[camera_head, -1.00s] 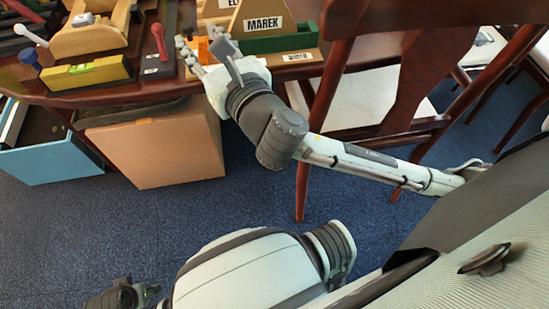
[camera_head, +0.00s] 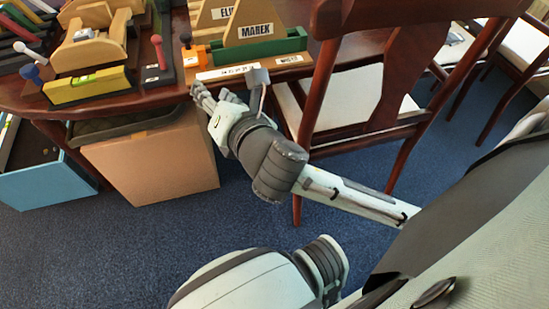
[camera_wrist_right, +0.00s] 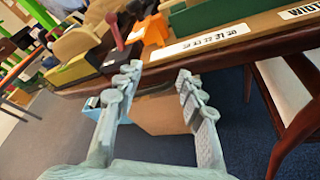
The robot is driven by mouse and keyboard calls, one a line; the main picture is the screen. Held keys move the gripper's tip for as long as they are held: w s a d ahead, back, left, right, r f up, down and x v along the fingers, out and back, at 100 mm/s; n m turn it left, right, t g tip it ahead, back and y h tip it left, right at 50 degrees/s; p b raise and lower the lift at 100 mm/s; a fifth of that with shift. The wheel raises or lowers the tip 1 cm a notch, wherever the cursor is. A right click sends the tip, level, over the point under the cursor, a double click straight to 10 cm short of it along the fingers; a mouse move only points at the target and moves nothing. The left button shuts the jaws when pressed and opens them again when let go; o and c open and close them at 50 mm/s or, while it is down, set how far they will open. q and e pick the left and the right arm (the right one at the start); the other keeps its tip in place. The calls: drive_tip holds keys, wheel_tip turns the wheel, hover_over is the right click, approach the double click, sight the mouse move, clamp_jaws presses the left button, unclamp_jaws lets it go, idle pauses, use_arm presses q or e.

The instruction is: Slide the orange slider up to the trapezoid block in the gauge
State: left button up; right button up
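The orange slider (camera_head: 190,56) sits at the left end of the gauge, whose pale number strip (camera_head: 226,71) runs along the table edge. It also shows at the top of the right wrist view (camera_wrist_right: 155,30). A green bar (camera_head: 262,49) lies right of the slider. A tan block with sloping sides marked MAREK (camera_head: 253,20) stands at the green bar, and its base is partly hidden. My right gripper (camera_head: 214,98) is open and empty, in front of and below the table edge, apart from the slider. Its spread fingers show in the wrist view (camera_wrist_right: 158,86). My left gripper is out of view.
A red-knobbed lever (camera_head: 158,50) and a yellow level (camera_head: 90,85) stand left of the gauge. A dark wooden chair (camera_head: 315,100) is close to my right arm. A cardboard box (camera_head: 155,165) stands below the table edge.

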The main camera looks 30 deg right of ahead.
drive_tip(key=s+d+f+m+g, duration=0.3)
drive_tip(key=s+f+m, duration=0.3)
drive_tip(key=m, duration=0.3)
drive_tip(key=s+d+f+m+g, duration=0.2)
drive_tip(key=s+f+m+g, duration=0.3)
drive_tip(key=f+m, duration=0.4)
drive_tip(key=shift+s+d+m+h, duration=0.4)
drive_tip(key=shift+s+m, duration=0.2)
drive_tip(key=shift+m, duration=0.1)
drive_tip(key=shift+o, duration=0.3)
drive_tip(key=shift+f, duration=0.1)
